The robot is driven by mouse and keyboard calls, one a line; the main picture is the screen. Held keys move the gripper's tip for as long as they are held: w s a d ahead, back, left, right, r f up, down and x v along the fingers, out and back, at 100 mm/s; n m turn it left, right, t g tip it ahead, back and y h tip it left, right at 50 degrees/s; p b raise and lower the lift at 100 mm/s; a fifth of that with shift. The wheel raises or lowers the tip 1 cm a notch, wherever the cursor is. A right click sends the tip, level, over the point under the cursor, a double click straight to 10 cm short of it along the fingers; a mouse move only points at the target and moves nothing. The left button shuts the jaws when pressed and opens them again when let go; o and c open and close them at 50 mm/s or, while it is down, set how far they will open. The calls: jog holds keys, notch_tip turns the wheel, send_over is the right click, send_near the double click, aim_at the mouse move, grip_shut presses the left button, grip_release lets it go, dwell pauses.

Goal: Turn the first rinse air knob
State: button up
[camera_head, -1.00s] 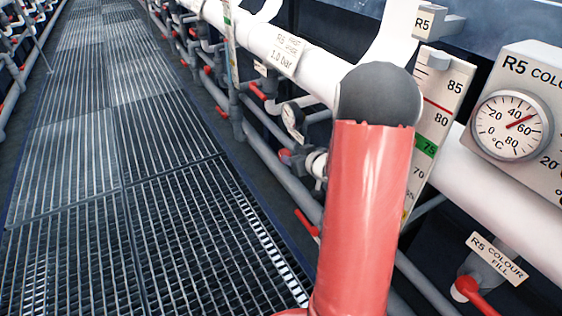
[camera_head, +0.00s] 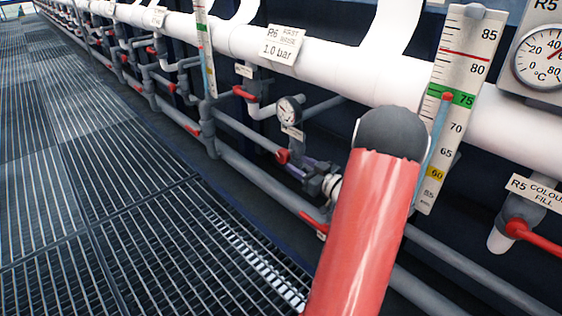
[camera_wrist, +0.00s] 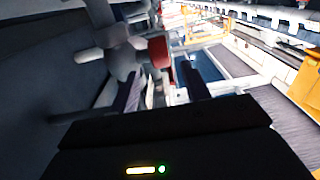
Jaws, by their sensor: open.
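The R6 first rinse label (camera_head: 283,45) reads 1.0 bar and hangs on the white pipe. Below it is a small round gauge (camera_head: 289,110) with a tag under it. A red knob (camera_head: 282,156) sits below the gauge on grey pipework. My gripper (camera_head: 300,166) is just right of the knob, small and partly hard to make out. In the wrist view a red knob (camera_wrist: 158,52) on a grey fitting lies beyond and roughly between my two open fingers (camera_wrist: 160,78). The fingers look empty; contact with the knob cannot be told.
A grey pipe (camera_head: 250,170) runs low along the rack. Red valve handles (camera_head: 243,93) stand out nearby. A level scale (camera_head: 455,100) and an R5 dial (camera_head: 541,56) are at the right. The grated walkway (camera_head: 110,200) at the left is clear.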

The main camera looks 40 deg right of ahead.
aim_at(288, 157)
jog(key=w, duration=0.6)
jog(key=shift+w+a, duration=0.1)
jog(key=shift+a, duration=0.15)
jog(key=shift+c, duration=0.2)
jog(key=c, duration=0.9)
jog(key=shift+c, duration=0.2)
